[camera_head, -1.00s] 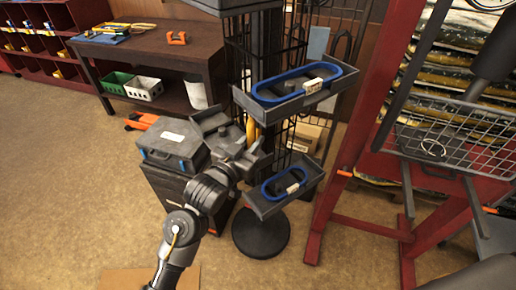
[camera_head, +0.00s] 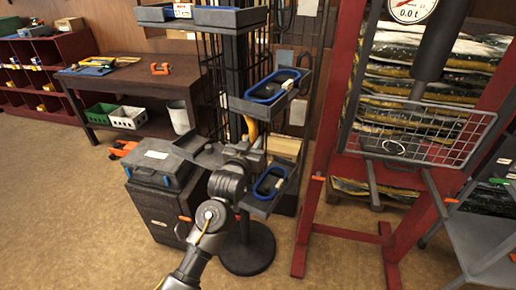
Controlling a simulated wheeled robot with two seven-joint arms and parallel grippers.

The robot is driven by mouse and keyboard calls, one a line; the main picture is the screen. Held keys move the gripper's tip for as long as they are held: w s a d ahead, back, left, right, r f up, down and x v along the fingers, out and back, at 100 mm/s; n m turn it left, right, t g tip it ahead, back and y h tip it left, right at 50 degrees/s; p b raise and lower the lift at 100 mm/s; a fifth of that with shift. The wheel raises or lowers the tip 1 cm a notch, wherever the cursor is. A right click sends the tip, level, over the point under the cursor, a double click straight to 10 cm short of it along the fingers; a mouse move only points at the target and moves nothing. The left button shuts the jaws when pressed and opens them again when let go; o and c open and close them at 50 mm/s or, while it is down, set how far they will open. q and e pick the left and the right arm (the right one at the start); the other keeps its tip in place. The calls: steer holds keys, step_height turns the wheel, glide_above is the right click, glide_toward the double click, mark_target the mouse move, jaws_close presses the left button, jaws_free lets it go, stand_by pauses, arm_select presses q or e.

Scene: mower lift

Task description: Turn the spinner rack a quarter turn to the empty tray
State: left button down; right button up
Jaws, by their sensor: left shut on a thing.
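The spinner rack (camera_head: 223,72) is a black wire tower on a round dark base (camera_head: 247,250). An upper grey tray (camera_head: 284,107) and a lower grey tray (camera_head: 262,208) on its right side hold blue loops. A top tray (camera_head: 215,18) with blue contents and a white label faces forward. A grey tray part (camera_head: 203,153) shows left of my gripper and looks bare, partly hidden. My left gripper (camera_head: 247,148) is shut at the rack beside a yellow-orange piece (camera_head: 252,128). Its fingertips and exact hold are unclear. My right gripper is out of view.
A dark cabinet (camera_head: 165,213) with a grey case (camera_head: 160,168) stands close left of the rack. A dark workbench (camera_head: 130,85) is behind. A red press frame (camera_head: 320,150) with a wire basket (camera_head: 430,135) stands right. Floor in front is clear.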

arm_select(q)
steer(key=shift+d, duration=0.35)
steer(key=c, duration=1.3)
jaws_free()
steer(key=shift+w, duration=0.1)
steer(key=shift+s+a+f, duration=0.1)
steer(key=shift+s+a, duration=0.2)
steer(key=shift+s, duration=0.15)
steer(key=b+v, duration=0.2)
steer(key=v, duration=0.7)
steer(key=shift+s, duration=0.45)
